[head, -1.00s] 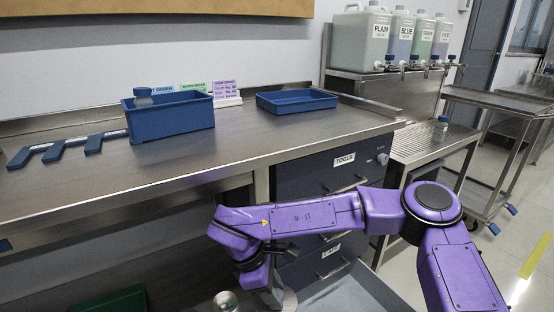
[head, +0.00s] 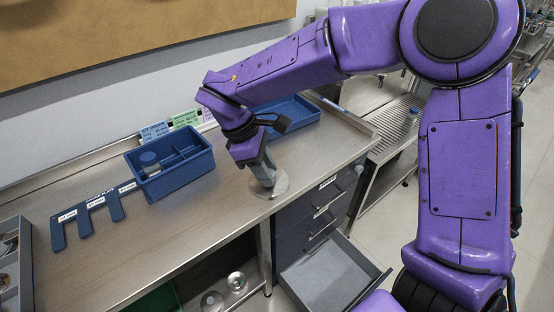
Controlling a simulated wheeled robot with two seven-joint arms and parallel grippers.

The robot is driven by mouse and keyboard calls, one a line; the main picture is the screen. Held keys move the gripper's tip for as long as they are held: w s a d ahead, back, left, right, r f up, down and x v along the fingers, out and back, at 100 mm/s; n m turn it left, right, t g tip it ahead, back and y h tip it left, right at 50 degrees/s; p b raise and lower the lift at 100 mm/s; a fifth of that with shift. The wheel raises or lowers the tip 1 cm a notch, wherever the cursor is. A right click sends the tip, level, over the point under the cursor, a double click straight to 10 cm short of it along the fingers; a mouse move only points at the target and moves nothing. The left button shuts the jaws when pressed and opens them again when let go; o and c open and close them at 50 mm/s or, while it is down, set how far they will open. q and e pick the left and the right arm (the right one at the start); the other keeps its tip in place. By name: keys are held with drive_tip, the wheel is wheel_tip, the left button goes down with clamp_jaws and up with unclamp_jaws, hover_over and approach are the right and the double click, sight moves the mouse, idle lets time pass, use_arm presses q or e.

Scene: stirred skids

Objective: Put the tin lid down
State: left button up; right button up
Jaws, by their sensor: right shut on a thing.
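The tin lid (head: 280,186) is a thin, pale round disc above the steel worktop, close to its front edge. My right gripper (head: 264,182) points down at the disc and is shut on it. The gripper hides part of the lid. I cannot tell whether the lid touches the worktop (head: 205,225). My left gripper is not in view.
A blue divided box (head: 183,178) with a round-topped thing in it stands to the left. A blue tray (head: 290,114) is behind my gripper. A blue slotted rack (head: 87,213) lies farther left. An open drawer (head: 330,283) juts out below; round metal pieces (head: 237,281) sit on the lower shelf.

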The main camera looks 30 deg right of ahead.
drive_tip(key=w+d+f+p, duration=0.2)
drive_tip(key=w+d+f, duration=0.2)
drive_tip(key=w+d+f+p, duration=0.3)
drive_tip(key=w+d+f, duration=0.1)
drive_tip(key=f, duration=0.1)
drive_tip(key=shift+w+d, duration=0.2)
drive_tip(key=shift+d, duration=0.15)
wheel_tip(320, 180, down, 3)
drive_tip(key=shift+d+r+p, duration=0.1)
drive_tip(key=shift+p, duration=0.4)
drive_tip(key=shift+f, duration=0.3)
drive_tip(key=shift+w, duration=0.1)
drive_tip(key=shift+f, duration=0.15)
drive_tip(key=o, duration=1)
drive_tip(key=shift+o, duration=0.2)
